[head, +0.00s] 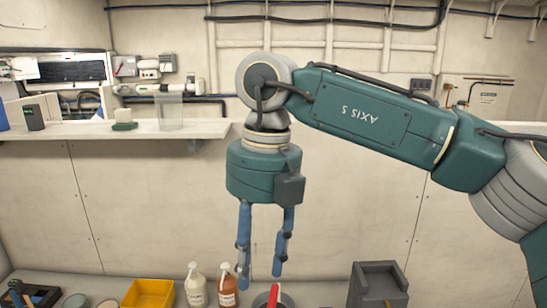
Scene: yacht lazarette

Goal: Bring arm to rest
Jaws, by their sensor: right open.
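My right arm comes in from the right, its green links raised across the upper half of the head view. My right gripper (262,272) hangs straight down with its two blue fingers apart, and nothing shows between them. In the picture its fingertips sit just above a red-handled thing (274,295) in a dark round container, cut by the lower edge. I cannot tell how far above it they are. My left gripper is not in view.
A yellow bin (149,295) lies further left, a grey block-like holder (378,287) right. A white shelf (60,134) holds small items behind, at left.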

